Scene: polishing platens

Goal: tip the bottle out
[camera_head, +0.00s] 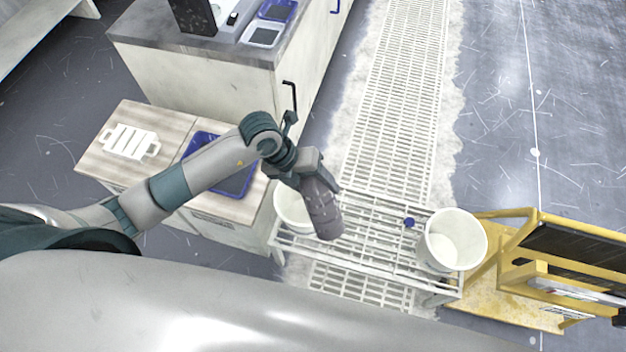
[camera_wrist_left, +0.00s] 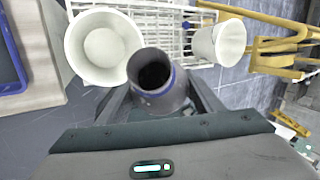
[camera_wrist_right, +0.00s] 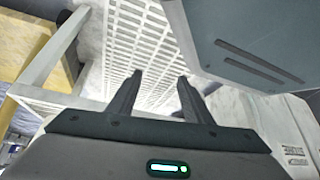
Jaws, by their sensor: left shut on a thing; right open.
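My left gripper (camera_head: 312,172) is shut on a dark grey bottle (camera_head: 322,208), above the white rack and beside the left bucket. In the left wrist view the bottle (camera_wrist_left: 160,98) shows a dark open mouth with a blue ring around it, turned partly toward the camera. Nothing is seen coming out of it. A white round bucket (camera_head: 288,210) is partly hidden behind the bottle; a second white bucket (camera_head: 462,250) stands at the rack's right end. My right gripper (camera_wrist_right: 157,92) is open, with nothing between its fingers, above white grating.
The white slatted rack (camera_head: 375,235) carries a small blue object (camera_head: 409,222). A yellow cart (camera_head: 520,285) stands at the right. A wooden-topped cabinet (camera_head: 180,130) at the left holds a white rack plate (camera_head: 130,142) and a blue tray (camera_head: 238,182). A counter (camera_head: 195,60) stands behind.

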